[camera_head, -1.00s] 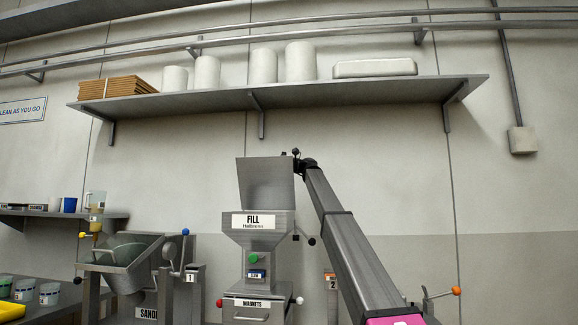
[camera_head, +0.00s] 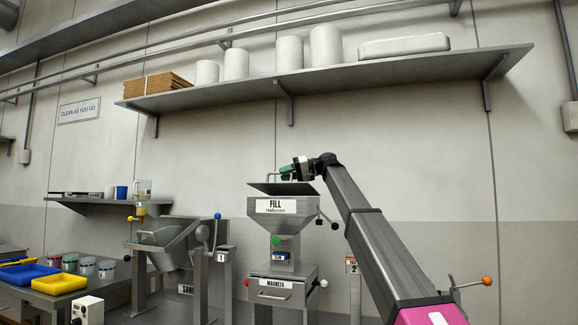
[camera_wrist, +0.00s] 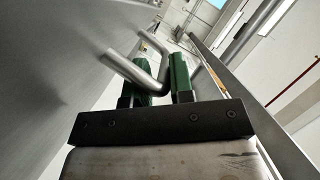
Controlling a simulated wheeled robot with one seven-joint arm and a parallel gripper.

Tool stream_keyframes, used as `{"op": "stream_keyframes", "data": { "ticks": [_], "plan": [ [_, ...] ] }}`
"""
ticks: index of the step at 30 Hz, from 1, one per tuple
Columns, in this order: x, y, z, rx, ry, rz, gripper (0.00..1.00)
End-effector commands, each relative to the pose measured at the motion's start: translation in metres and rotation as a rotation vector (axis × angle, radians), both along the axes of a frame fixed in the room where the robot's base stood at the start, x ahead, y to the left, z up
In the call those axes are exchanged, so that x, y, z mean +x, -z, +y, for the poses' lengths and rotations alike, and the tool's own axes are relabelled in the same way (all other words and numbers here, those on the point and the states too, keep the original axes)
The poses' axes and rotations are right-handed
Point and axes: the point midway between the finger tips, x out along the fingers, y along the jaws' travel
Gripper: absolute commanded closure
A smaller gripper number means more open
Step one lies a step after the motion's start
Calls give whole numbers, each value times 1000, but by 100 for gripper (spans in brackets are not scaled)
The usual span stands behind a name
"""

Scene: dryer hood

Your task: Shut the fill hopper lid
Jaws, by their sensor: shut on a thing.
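The fill hopper (camera_head: 283,221) stands at the middle of the head view with a FILL label on its front. Its grey lid (camera_head: 262,187) is low over the hopper mouth and seen nearly edge-on. I cannot tell whether it touches the rim. My gripper (camera_head: 287,172) is just above the lid, with its arm coming from the right. In the wrist view, the green fingers of my gripper (camera_wrist: 162,78) are shut on a bent metal bar handle (camera_wrist: 128,68). The handle stands out from a grey plate on the left, which looks like the lid.
A shelf (camera_head: 330,88) with white containers runs along the wall above the hopper. A tilted pan unit (camera_head: 170,245) stands to the left, with blue and yellow trays (camera_head: 58,285) beyond it. A lever with an orange knob (camera_head: 487,281) is at the right.

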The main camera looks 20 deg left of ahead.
Motion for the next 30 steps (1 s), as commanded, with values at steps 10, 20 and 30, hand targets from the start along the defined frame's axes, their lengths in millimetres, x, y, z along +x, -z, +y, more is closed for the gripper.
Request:
{"op": "stream_keyframes", "data": {
  "ticks": [10,20,30],
  "plan": [
    [-23,37,-2,-3,-15,-159,100],
    [-24,46,-1,-5,-14,-199,100],
    [-25,49,-1,-8,-13,-197,62]
  ]
}}
